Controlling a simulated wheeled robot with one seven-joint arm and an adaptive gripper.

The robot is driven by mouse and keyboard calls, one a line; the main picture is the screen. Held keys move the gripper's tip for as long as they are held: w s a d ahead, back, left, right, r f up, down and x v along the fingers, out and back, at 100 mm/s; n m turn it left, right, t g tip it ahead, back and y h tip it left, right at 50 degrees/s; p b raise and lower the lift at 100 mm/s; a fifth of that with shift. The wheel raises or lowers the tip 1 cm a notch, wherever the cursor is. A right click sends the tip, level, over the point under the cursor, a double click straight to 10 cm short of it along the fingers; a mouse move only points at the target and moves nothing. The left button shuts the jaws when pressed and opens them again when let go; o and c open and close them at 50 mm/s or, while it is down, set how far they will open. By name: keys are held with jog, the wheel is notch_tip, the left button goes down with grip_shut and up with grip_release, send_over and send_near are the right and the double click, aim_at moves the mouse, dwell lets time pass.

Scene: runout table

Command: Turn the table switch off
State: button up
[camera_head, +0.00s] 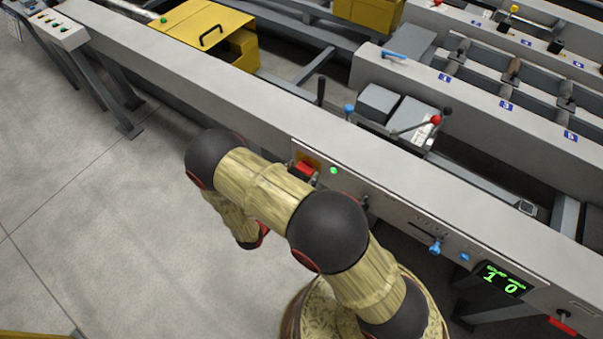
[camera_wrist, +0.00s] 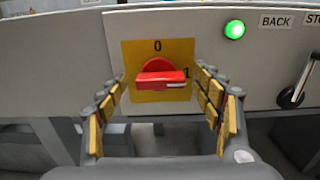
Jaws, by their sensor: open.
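The table switch is a red rotary knob (camera_wrist: 161,75) on a yellow plate (camera_wrist: 143,48) marked 0 at the top and 1 at the right. The white mark on its handle lies level and points right, toward the 1. In the wrist view my gripper (camera_wrist: 165,95) is open, with one finger on each side of the knob. I cannot tell whether either finger touches it. In the head view the red knob (camera_head: 301,170) shows partly behind my arm, and the gripper itself is hidden. A green lamp (camera_wrist: 234,29) to the right of the plate is lit.
A lever (camera_wrist: 296,88) under the BACK label (camera_wrist: 275,21) stands right of the switch. Farther right along the panel are a blue knob (camera_head: 435,247) and a green-lit display (camera_head: 503,280). Open floor (camera_head: 110,220) lies in front of the table.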

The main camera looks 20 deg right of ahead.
jog(key=shift+w+d, duration=0.15)
jog(key=shift+d, duration=0.05)
jog(key=shift+c, duration=0.5)
jog(key=c, duration=1.1)
